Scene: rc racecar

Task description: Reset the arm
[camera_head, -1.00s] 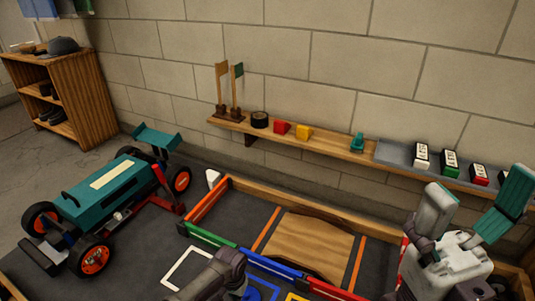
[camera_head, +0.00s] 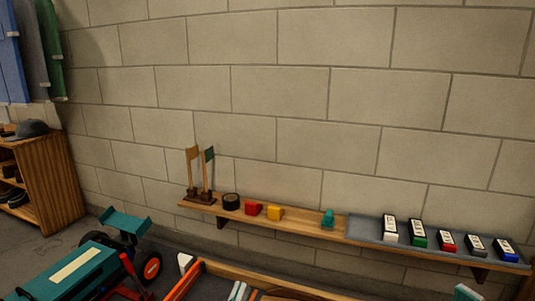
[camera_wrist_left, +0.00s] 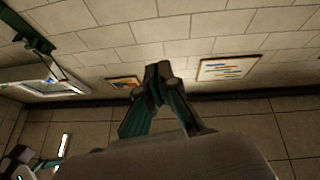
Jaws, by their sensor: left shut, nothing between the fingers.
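My left gripper (camera_head: 239,291) shows only by its fingertips at the bottom edge of the head view, in front of the wooden track box. In the left wrist view my left gripper (camera_wrist_left: 164,72) has its teal fingers together at the tips, with nothing between them. Behind it there are a block wall and a tiled floor. A teal tip at the bottom right of the head view looks like part of my right gripper (camera_head: 467,292); the rest of it is out of frame.
The teal racecar (camera_head: 75,272) stands at lower left, near a wooden cabinet (camera_head: 50,180).

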